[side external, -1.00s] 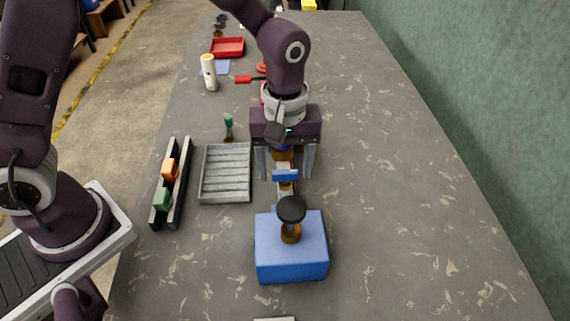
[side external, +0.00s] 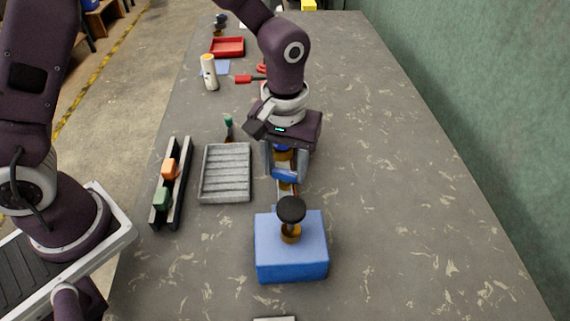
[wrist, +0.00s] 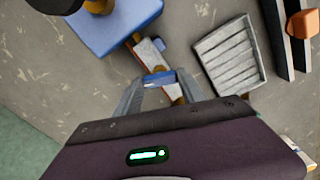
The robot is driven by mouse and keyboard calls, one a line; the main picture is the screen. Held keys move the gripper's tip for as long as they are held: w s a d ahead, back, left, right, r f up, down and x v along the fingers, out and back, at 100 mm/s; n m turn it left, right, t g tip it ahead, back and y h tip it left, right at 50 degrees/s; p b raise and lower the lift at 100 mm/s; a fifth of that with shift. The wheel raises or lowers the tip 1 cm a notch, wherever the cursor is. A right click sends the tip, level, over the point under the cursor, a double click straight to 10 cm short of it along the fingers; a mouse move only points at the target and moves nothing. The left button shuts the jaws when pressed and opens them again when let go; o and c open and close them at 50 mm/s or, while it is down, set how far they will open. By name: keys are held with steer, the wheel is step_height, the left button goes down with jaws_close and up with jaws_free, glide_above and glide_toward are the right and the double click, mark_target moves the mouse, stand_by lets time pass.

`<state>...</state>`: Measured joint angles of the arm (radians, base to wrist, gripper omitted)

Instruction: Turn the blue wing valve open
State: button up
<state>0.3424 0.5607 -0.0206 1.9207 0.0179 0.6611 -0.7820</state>
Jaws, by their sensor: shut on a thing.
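The blue wing valve (side external: 286,175) is a flat blue bar on a narrow brass and grey pipe piece, behind a blue box. It also shows in the wrist view (wrist: 159,78), between my fingertips. My gripper (side external: 288,177) points down over it, with one finger at each side of the wing, shut on it. In the wrist view my gripper's fingers (wrist: 160,86) reach the wing's two ends. The wing sits slightly angled in the side view. My fingers and gripper body hide part of the pipe and the brass behind the wing.
The blue box (side external: 291,258) with a black round knob (side external: 291,209) on a brass stem stands in front. A grey slatted tray (side external: 227,172) and a dark rail (side external: 183,185) with orange and green blocks lie left. The table's right side is clear.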

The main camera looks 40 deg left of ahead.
mark_target(285, 171)
steer(key=m, duration=1.3)
steer(key=shift+m, duration=0.4)
stand_by(0.4)
steer(key=o, duration=1.4)
steer(key=shift+c, duration=0.2)
step_height(285, 171, up, 7)
steer(key=shift+r, duration=0.1)
steer(key=s+a+r+n+t, duration=0.3)
steer(key=s+a+r+n, duration=0.1)
steer(key=s+a+r, duration=0.4)
steer(key=s+a+r+n+t, duration=0.2)
steer(key=s+a+n, duration=0.2)
steer(key=s, duration=0.6)
steer(key=shift+s+a+r+n+t, duration=0.3)
steer(key=shift+a+r+n, duration=0.1)
steer(key=shift+n, duration=0.2)
